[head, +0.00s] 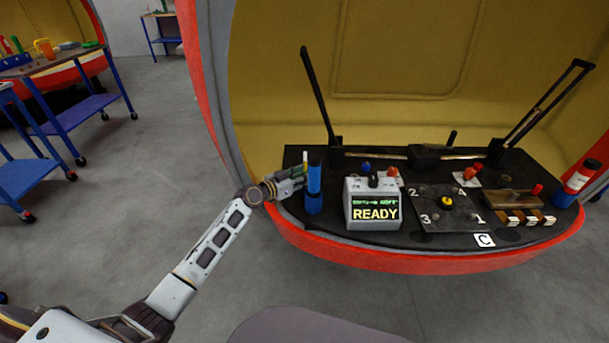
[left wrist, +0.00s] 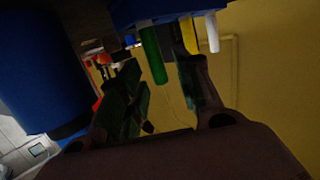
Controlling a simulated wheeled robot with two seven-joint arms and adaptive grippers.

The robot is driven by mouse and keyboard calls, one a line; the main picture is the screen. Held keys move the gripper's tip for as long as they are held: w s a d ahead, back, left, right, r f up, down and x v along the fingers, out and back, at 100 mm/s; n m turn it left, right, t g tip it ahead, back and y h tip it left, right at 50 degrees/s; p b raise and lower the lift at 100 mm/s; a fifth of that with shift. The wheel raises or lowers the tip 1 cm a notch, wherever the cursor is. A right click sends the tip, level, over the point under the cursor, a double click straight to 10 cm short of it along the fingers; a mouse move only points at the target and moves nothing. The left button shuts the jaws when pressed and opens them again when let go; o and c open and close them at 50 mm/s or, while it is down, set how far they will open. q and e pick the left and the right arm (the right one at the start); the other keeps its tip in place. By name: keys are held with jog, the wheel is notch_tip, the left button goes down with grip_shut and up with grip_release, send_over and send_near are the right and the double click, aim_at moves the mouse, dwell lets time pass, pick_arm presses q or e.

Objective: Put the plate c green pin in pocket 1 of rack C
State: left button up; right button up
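The green pin (left wrist: 154,56) shows in the left wrist view, pointing out of a blue block (left wrist: 165,10) beside a yellow pin (left wrist: 190,36) and a white pin (left wrist: 212,32). My left gripper (left wrist: 162,88) is open, its fingers either side of the green pin's end with gaps visible. In the head view my left gripper (head: 296,178) is at the console's left end, by a blue cylinder (head: 314,182); the green pin is not clear there. My right gripper is not in view.
A grey box (head: 373,204) reading READY stands between the blue cylinder and the numbered plate. Tall black levers (head: 316,95) rise behind. Blue workbenches (head: 75,105) are far left.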

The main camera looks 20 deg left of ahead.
pick_arm(q)
jog(key=v, duration=1)
jog(key=shift+s+p, duration=0.25)
jog(key=shift+p, duration=0.05)
dwell(0.5)
jog(key=s+d+f+g+y, duration=0.1)
jog(key=s+d+f+g, duration=0.25)
jog(key=s+f, duration=0.45)
jog(key=s+d+f+g+y, duration=0.1)
jog(key=s+d+f+g, duration=0.4)
jog(key=f, duration=0.6)
jog(key=s+f+n+g+y, duration=0.1)
jog(key=s+f, duration=0.4)
jog(key=s, duration=0.5)
jog(key=s+f+n+g+y, duration=0.2)
jog(key=s+f, duration=0.3)
jog(key=s, duration=0.5)
jog(key=shift+y, duration=0.8)
